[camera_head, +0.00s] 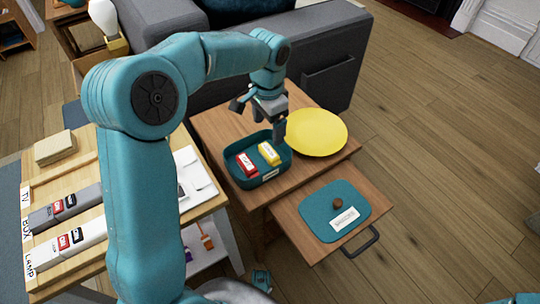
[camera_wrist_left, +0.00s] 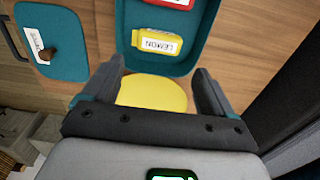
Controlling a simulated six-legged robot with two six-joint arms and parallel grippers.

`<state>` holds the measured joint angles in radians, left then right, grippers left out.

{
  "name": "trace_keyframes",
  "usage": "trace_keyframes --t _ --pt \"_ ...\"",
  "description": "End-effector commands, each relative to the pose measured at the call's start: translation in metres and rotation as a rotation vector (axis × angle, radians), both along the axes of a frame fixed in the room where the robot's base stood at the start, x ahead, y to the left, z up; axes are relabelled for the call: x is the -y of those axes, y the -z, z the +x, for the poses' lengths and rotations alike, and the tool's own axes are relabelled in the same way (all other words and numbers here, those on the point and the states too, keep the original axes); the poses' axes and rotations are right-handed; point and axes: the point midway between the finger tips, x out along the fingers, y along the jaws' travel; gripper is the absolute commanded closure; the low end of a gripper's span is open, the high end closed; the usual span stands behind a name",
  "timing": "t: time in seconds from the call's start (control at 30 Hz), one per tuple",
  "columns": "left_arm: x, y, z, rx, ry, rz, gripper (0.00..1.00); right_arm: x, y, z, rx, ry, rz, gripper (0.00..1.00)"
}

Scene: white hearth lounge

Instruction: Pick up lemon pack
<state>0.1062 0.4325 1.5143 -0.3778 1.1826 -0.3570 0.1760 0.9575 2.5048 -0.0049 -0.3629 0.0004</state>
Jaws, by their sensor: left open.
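The lemon pack (camera_head: 268,153) is a small yellow box with a white label. It lies in a teal tray (camera_head: 239,180) on the wooden side table, beside a red pack (camera_head: 246,165). In the left wrist view the lemon pack (camera_wrist_left: 157,43) reads "LEMON" and lies beyond the fingertips. My left gripper (camera_head: 260,117) is open and empty, above the back edge of the tray and apart from the pack. Its two fingers also show in the left wrist view (camera_wrist_left: 157,82), with nothing between them.
A yellow plate (camera_head: 317,132) stands right of the tray. A grey sofa (camera_head: 315,50) stands behind. A wooden shelf unit (camera_head: 85,175) with boxes is at left.

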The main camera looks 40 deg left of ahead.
Motion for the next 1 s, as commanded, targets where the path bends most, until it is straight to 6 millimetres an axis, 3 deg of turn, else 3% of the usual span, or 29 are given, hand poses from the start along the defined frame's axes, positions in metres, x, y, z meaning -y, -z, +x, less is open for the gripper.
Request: trace_keyframes --t 0.03,0.1,0.37,0.63,0.9,0.93,1.0 --pt "0.0 0.017 -0.001 -0.004 0.0 -0.001 0.14 0.0 0.009 0.0 0.0 0.0 0.0 0.57" --pt "0.0 0.028 -0.001 -0.004 0.0 -0.001 0.14 0.0 0.013 0.0 0.001 0.001 0.0 0.57" --pt "-0.001 0.047 0.002 0.0 -0.001 -0.001 0.14 0.001 0.019 0.002 0.003 0.005 -0.001 0.57" --pt "0.0 0.089 0.004 -0.001 -0.001 -0.001 0.14 0.006 0.042 0.006 0.01 0.024 -0.004 0.57" --pt "0.0 0.094 0.004 0.0 -0.001 0.0 0.14 0.006 0.041 0.007 0.012 0.027 -0.005 0.57" --pt "0.0 0.094 0.004 0.0 -0.001 0.0 0.17 0.006 0.041 0.007 0.012 0.027 -0.005 0.57" --pt "0.0 0.093 0.004 0.0 -0.001 0.0 0.4 0.006 0.041 0.007 0.012 0.027 -0.005 0.57"
